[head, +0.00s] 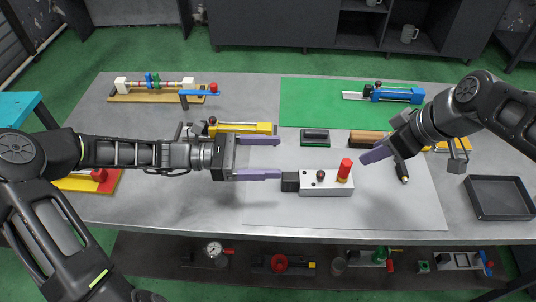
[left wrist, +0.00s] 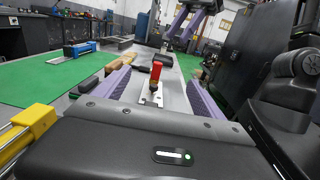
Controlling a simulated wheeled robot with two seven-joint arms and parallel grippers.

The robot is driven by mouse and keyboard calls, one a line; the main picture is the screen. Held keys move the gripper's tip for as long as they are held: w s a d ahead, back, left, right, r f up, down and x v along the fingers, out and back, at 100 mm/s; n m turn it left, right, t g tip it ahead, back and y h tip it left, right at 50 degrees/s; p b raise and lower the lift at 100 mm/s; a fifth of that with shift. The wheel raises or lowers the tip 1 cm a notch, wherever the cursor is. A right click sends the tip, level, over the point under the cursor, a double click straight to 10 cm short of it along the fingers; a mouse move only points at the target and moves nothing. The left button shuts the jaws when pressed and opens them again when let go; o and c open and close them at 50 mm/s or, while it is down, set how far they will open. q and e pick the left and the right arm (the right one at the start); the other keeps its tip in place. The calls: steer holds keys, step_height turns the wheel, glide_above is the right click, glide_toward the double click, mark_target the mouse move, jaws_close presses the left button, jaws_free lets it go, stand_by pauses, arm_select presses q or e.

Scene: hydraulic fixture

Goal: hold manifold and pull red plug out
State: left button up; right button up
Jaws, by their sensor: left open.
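The manifold (head: 322,188) is a white block with a black end piece (head: 290,181) at its left, lying on the light mat. The red plug (head: 345,169) stands upright at its right part, beside a small dark knob (head: 320,175). My left gripper (head: 280,157) is open and empty, just left of the manifold, its near finger close to the black end. In the left wrist view the manifold (left wrist: 152,98) and red plug (left wrist: 155,71) appear ahead between the spread purple fingers. My right gripper (head: 378,150) is right of the plug and apart from it; its fingers look spread in the left wrist view (left wrist: 180,35).
A black-and-green block (head: 314,137) and a brown block (head: 368,137) lie behind the manifold. A yellow cylinder fixture (head: 242,128) is behind my left gripper. A black tool (head: 402,170) lies right of the plug; an empty dark tray (head: 500,197) is at far right.

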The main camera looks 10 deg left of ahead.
arm_select(q)
glide_toward(299, 176)
steer(key=shift+w+d+f, duration=0.1)
steer(key=shift+d, duration=0.45)
steer(key=shift+w+d+f, duration=0.1)
steer(key=shift+d+f, duration=0.05)
steer(key=shift+d, duration=0.45)
steer(key=d, duration=0.5)
steer(key=w+d, duration=0.1)
steer(key=d, duration=0.1)
steer(key=shift+w+d+r, duration=0.1)
steer(key=shift+d+r, duration=0.05)
steer(key=shift+r, duration=0.05)
steer(key=shift+c, duration=0.2)
